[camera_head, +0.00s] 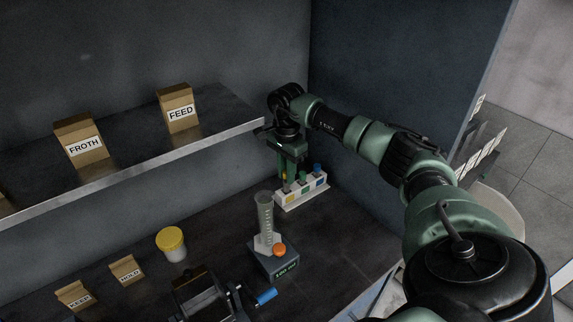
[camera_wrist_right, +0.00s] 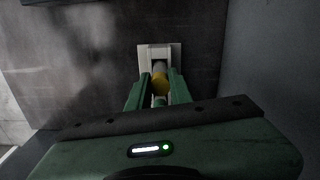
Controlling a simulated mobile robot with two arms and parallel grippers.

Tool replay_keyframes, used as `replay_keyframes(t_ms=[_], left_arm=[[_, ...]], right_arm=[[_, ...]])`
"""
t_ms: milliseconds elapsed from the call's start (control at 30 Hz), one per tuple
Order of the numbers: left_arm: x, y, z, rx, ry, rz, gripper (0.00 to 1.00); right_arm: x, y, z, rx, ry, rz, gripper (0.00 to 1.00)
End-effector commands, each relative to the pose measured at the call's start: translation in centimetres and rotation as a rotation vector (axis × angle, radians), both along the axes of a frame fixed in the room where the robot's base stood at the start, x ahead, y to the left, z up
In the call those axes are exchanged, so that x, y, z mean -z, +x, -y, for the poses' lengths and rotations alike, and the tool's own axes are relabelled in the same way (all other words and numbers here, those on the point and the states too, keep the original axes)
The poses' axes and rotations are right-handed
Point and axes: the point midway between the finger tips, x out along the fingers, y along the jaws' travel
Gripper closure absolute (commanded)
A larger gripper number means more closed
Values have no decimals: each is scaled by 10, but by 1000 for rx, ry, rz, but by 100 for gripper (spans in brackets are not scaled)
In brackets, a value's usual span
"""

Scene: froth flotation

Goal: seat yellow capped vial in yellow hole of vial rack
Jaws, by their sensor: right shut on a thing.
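The white vial rack (camera_head: 308,199) stands on the bench at the back, near the corner. It has yellow, green and blue marks on its front, and vials with green and blue caps stand in it. My right gripper (camera_head: 286,177) is over the rack's left end, the yellow-marked side. In the right wrist view, its fingers (camera_wrist_right: 160,88) are shut on the yellow capped vial (camera_wrist_right: 160,80), with the white rack (camera_wrist_right: 146,50) just beyond. The vial's lower end and the yellow hole are hidden, so I cannot tell whether the vial is in it. My left gripper is not in view.
A graduated cylinder (camera_head: 265,220) stands on a scale (camera_head: 276,263) in front of the rack, beside an orange item (camera_head: 280,249). A yellow-lidded jar (camera_head: 171,243) and dark equipment (camera_head: 205,298) are to the left. A shelf (camera_head: 130,155) holds FROTH and FEED bags. Side walls close in the right.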

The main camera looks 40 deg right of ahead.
Motion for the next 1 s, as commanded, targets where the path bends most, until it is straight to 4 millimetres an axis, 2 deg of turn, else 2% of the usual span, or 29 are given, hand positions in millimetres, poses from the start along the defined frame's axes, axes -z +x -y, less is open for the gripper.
replay_keyframes(t_ms=[200,633,667,700,733,1000], left_arm=[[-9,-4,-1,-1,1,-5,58],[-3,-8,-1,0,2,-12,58],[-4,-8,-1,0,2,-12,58],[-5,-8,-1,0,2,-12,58],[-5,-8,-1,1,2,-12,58],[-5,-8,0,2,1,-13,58]], right_arm=[[31,-1,0,1,1,-4,100],[40,0,0,0,0,-1,100],[39,0,0,0,0,-1,74],[38,0,0,0,0,-1,63],[38,0,0,0,0,-2,58],[38,0,0,0,1,-2,58]])
